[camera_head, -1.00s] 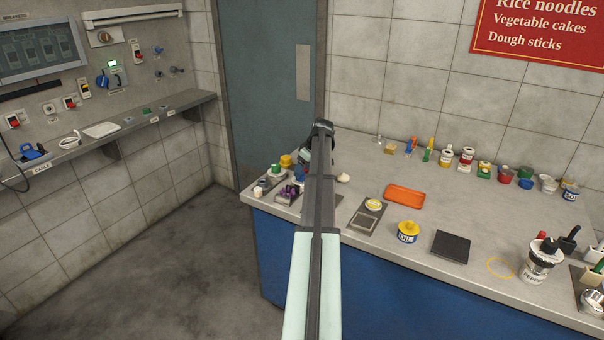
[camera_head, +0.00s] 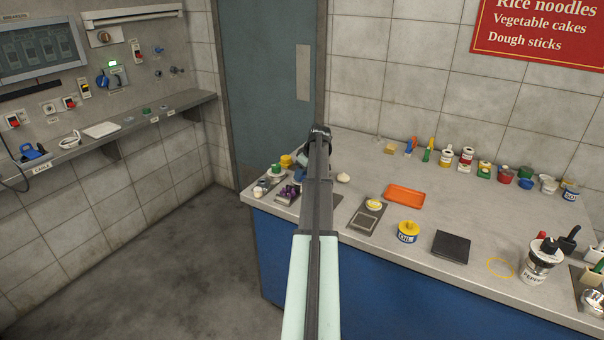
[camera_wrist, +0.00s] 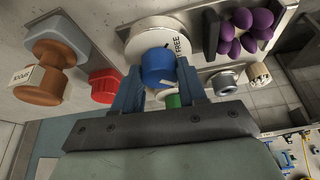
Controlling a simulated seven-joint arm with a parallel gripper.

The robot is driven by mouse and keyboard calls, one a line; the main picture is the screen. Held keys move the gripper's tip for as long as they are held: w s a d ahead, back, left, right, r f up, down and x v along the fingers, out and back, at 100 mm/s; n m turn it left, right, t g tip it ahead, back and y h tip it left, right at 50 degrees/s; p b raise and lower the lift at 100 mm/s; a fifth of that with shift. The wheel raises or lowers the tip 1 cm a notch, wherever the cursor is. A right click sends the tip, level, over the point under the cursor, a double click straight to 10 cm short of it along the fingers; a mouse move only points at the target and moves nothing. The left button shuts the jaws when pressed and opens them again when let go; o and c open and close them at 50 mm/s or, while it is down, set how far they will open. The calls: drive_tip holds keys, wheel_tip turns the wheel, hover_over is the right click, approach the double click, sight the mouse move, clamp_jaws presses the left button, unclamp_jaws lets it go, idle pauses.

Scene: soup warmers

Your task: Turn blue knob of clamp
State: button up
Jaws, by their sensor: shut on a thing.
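In the wrist view, the blue knob (camera_wrist: 157,66) sits on a white round body (camera_wrist: 152,34) with the printed word FREE beside the knob. My gripper (camera_wrist: 160,84) has one blue-grey finger on each side of the knob and is shut on it. The rest of the clamp is hard to make out. In the head view, my arm covers most of the clamp and the gripper's fingertips.
Close around the knob are a red cap (camera_wrist: 105,86), a brown and grey container (camera_wrist: 45,80), a green item (camera_wrist: 173,101), a grey ring-shaped part (camera_wrist: 223,82) and a tray of purple balls (camera_wrist: 245,28).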

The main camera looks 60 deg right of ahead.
drive_tip(key=c, duration=0.4)
drive_tip(key=shift+m, duration=0.5)
drive_tip(key=o, duration=1.1)
drive_tip(key=shift+c, duration=0.2)
drive_tip(key=shift+r, duration=0.1)
drive_tip(key=v, duration=1.3)
drive_tip(key=shift+a+r, duration=0.25)
drive_tip(key=shift+r, duration=0.05)
